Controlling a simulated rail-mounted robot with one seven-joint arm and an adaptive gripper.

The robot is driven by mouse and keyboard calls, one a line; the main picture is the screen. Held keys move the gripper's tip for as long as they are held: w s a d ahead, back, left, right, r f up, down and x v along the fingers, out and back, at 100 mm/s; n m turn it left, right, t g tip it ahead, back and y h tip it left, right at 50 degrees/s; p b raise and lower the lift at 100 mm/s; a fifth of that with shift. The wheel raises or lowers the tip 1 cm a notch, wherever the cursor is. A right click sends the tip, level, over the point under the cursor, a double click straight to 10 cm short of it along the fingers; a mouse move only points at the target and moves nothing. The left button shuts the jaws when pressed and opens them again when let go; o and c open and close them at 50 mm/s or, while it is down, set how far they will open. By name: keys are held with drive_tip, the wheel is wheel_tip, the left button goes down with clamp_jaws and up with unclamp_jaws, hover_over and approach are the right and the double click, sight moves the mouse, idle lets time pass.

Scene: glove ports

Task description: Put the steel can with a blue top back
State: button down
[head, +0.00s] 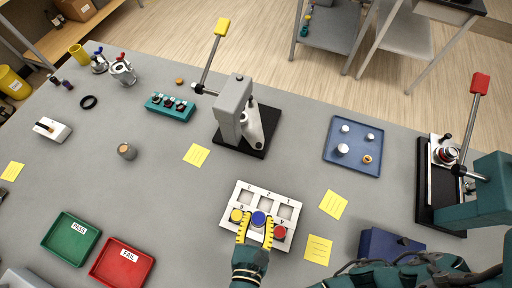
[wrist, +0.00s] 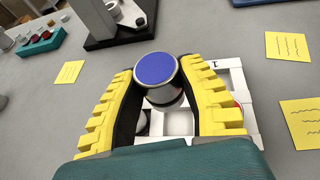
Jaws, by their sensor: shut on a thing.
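The steel can with a blue top (head: 259,218) is between the yellow fingers of my gripper (head: 255,232), over the front row of a white rack. In the wrist view the blue-topped can (wrist: 157,75) stands upright with my gripper (wrist: 160,88) shut around its sides. The white rack (head: 262,196) has square pockets, with the back row empty. A yellow-topped can (head: 237,215) and a red-topped can (head: 280,232) sit in its front row, left and right of the blue one. I cannot tell whether the held can touches the pocket floor.
A grey press (head: 235,110) stands behind the rack. Yellow notes (head: 333,204) lie right of it. A blue tray (head: 335,165) with small parts is at the back right. Green (head: 58,245) and red (head: 110,275) trays lie front left. A second press (head: 440,190) stands at right.

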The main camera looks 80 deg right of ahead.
wheel_tip(320, 180, down, 9)
drive_tip(key=b, duration=0.3)
drive_tip(key=shift+f+b, duration=0.15)
drive_tip(key=shift+b, duration=0.15)
drive_tip(key=c, duration=1)
unclamp_jaws()
drive_tip(key=shift+a+r+p, duration=0.2)
drive_tip(key=shift+r+p, duration=0.2)
drive_tip(key=shift+p, duration=0.2)
drive_tip(key=p+v, duration=0.2)
drive_tip(key=p, duration=0.2)
drive_tip(key=p+v, duration=0.2)
drive_tip(key=p, duration=0.2)
drive_tip(key=shift+a+r+p, duration=0.2)
drive_tip(key=shift+r+p, duration=0.2)
drive_tip(key=shift+r, duration=0.1)
drive_tip(key=p+v, duration=0.5)
drive_tip(key=v, duration=0.1)
drive_tip(key=shift+a+f+p, duration=0.1)
drive_tip(key=shift+f+p, duration=0.2)
drive_tip(key=shift+p, duration=0.1)
drive_tip(key=shift+a+f, duration=0.1)
drive_tip(key=shift+a, duration=0.3)
drive_tip(key=shift+d, duration=0.1)
